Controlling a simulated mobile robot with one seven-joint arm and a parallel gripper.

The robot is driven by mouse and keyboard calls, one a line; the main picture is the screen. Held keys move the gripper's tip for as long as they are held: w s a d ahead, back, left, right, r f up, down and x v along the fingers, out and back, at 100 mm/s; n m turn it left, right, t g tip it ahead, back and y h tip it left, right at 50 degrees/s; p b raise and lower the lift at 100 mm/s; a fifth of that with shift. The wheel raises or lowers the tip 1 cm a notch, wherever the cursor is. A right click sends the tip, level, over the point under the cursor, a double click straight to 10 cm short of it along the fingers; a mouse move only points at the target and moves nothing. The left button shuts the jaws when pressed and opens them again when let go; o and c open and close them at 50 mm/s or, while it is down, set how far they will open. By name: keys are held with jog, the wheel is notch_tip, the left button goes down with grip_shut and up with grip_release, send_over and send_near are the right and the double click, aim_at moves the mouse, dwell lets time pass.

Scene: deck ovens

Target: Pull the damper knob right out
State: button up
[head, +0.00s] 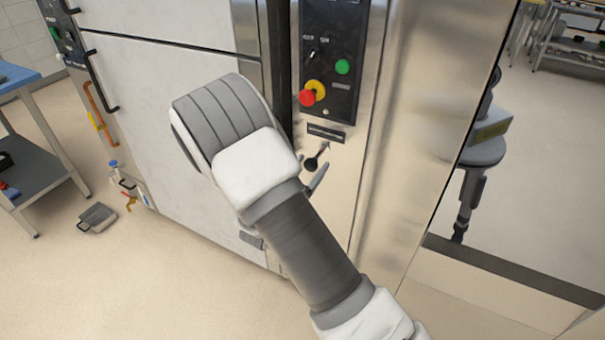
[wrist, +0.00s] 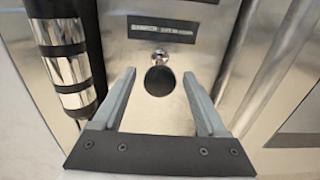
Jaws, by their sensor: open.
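The damper knob (wrist: 160,81) is a black round knob on a short chrome stem, set in the steel panel just under a dark label plate (wrist: 160,28). In the wrist view my gripper (wrist: 160,84) is open, with one finger on each side of the knob. The fingers look apart from it, with a gap on both sides. In the head view the knob (head: 311,163) shows below the label, beside my wrist. My gripper (head: 318,178) is mostly hidden behind my arm there, with only part of a finger showing.
Above the knob is a black control panel (head: 331,60) with a red-and-yellow stop button (head: 310,93) and a green button (head: 342,67). A chrome-and-black handle bar (wrist: 66,60) stands left of my fingers. A blue-topped cart (head: 40,115) is at the far left.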

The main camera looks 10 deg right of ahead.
jog(key=p+v, duration=0.1)
jog(key=v, duration=1.6)
jog(key=shift+s, duration=0.15)
jog(key=shift+a, duration=0.1)
jog(key=s+d+r+m+g+p, duration=0.3)
jog(key=s+d+r+m+g, duration=0.2)
jog(key=d+r+m+g, duration=0.25)
jog(key=s+d+r+m+g+p, duration=0.3)
jog(key=s+d+r+m+g, duration=0.3)
jog(key=d+m, duration=0.3)
jog(key=s+a+r+m+t+y+p, duration=0.1)
jog(key=s+r+m+t+y+p, duration=0.1)
jog(key=r+m+y, duration=0.3)
jog(key=s+a+r+m+t+y+p, duration=0.2)
jog(key=r+m, duration=0.5)
jog(key=r, duration=0.4)
jog(key=s+y+p, duration=0.1)
jog(key=s+y, duration=0.1)
jog(key=y, duration=0.1)
jog(key=shift+s+y, duration=0.25)
jog(key=shift+y, duration=0.05)
jog(key=shift+a+r+t, duration=0.1)
jog(key=shift+t, duration=0.15)
jog(key=c, duration=0.3)
jog(key=shift+c, duration=0.5)
